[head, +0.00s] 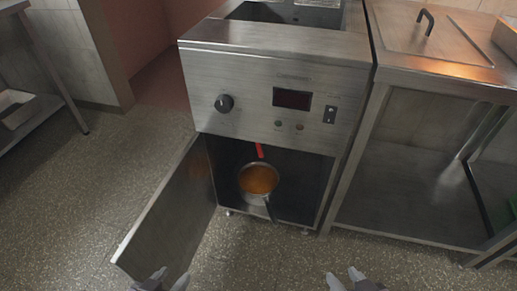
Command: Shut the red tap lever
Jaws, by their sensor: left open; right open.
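The red tap lever (259,150) shows inside the open lower cabinet of the steel fryer (225,60). It points downward, just above a metal pot (244,193) that holds orange-brown liquid (259,179). The pot's dark handle points toward me. The tap body behind the lever is hidden in shadow. My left gripper (167,278) is open and empty at the bottom edge, near the lower end of the open cabinet door (170,215). My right gripper (346,279) is open and empty at the bottom edge, right of the pot. Both are well apart from the lever.
The cabinet door stands swung open to the left. The fryer front has a black knob (224,103) and a dark display (292,98). A steel counter (420,75) with a lidded top stands on the right. A shelf (32,118) stands at far left. The floor in front is clear.

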